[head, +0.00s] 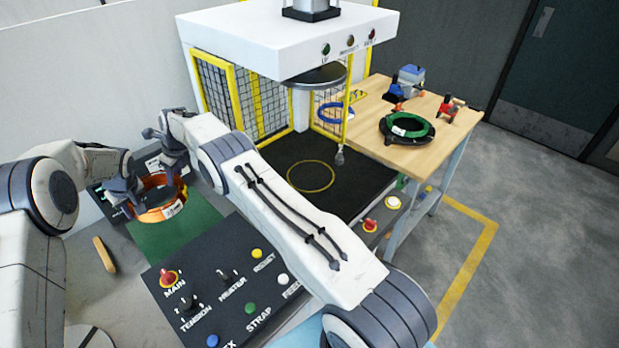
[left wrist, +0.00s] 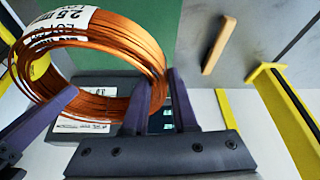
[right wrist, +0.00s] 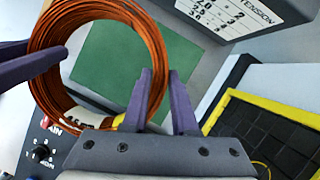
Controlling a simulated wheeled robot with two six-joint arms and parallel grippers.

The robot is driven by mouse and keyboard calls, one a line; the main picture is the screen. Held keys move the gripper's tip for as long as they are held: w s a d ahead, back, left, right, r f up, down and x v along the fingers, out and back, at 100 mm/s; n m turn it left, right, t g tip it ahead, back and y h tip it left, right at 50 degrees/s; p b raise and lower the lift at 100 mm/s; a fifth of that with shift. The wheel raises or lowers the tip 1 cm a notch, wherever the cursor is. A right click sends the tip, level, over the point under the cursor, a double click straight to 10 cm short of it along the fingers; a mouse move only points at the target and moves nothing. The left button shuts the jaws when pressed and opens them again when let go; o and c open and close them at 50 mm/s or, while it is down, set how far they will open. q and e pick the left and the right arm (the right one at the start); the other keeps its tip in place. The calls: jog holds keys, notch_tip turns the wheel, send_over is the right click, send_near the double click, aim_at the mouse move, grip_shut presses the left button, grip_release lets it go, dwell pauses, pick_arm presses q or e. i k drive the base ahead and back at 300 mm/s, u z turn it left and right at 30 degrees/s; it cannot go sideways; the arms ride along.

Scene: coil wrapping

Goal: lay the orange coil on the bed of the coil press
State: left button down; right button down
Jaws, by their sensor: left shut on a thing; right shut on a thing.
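The orange coil (head: 150,213) is a ring of copper-orange wire with a white label; it also shows in the left wrist view (left wrist: 120,40) and the right wrist view (right wrist: 155,45). My left gripper (head: 128,195) is shut on the coil's near left side. My right gripper (head: 172,160) is shut on its far side. The coil is at the green mat's far left end; I cannot tell how high it is held. The coil press (head: 290,35) stands to the right. Its black bed (head: 345,182) bears a yellow circle and is empty; my right arm hides part of it.
A control panel (head: 235,300) with knobs and buttons is in front, below my right arm. The green mat (head: 178,236) is bare. Yellow mesh guards (head: 215,90) flank the press. A wooden table (head: 430,155) at right holds a green coil (head: 407,124) and tools.

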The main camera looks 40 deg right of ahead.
aim_at(311, 175)
jog(key=k, duration=1.6)
jog(key=z, duration=1.65)
jog(key=i, duration=1.6)
jog(key=u, duration=1.35)
